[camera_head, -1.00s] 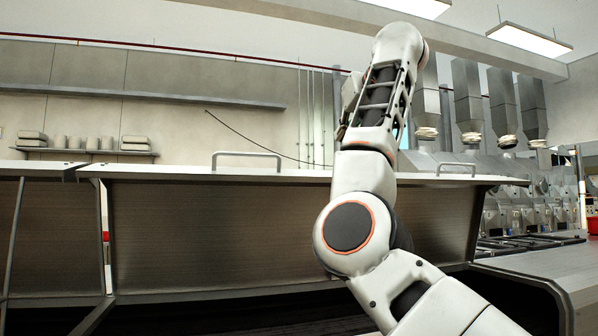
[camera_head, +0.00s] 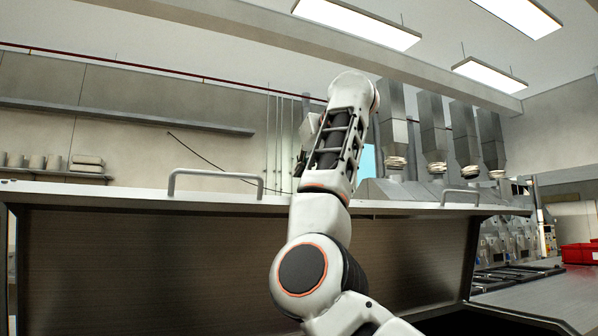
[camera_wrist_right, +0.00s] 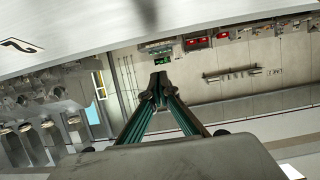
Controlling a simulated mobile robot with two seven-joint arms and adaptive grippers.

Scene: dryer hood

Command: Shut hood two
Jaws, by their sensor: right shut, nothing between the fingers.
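The large metal hood (camera_head: 160,255) in front of me is raised, with its dark underside facing me. A bar handle (camera_head: 216,174) stands on its top edge at the left, and another handle (camera_head: 461,192) at the right. My right arm rises in front of the hood, and its gripper is mostly hidden behind the forearm in the head view. In the right wrist view the gripper (camera_wrist_right: 160,84) has its fingertips together with nothing between them. A pale panel (camera_wrist_right: 105,22) marked with a "2" (camera_wrist_right: 20,46) fills the top left there, apart from the fingertips. My left gripper is not seen.
A wall shelf (camera_head: 55,174) with cups and stacked containers is at the back left. Several metal ducts (camera_head: 433,130) hang over machines at the back right. A red bin (camera_head: 579,256) stands on the counter (camera_head: 540,296) at the right. Ceiling lights are above.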

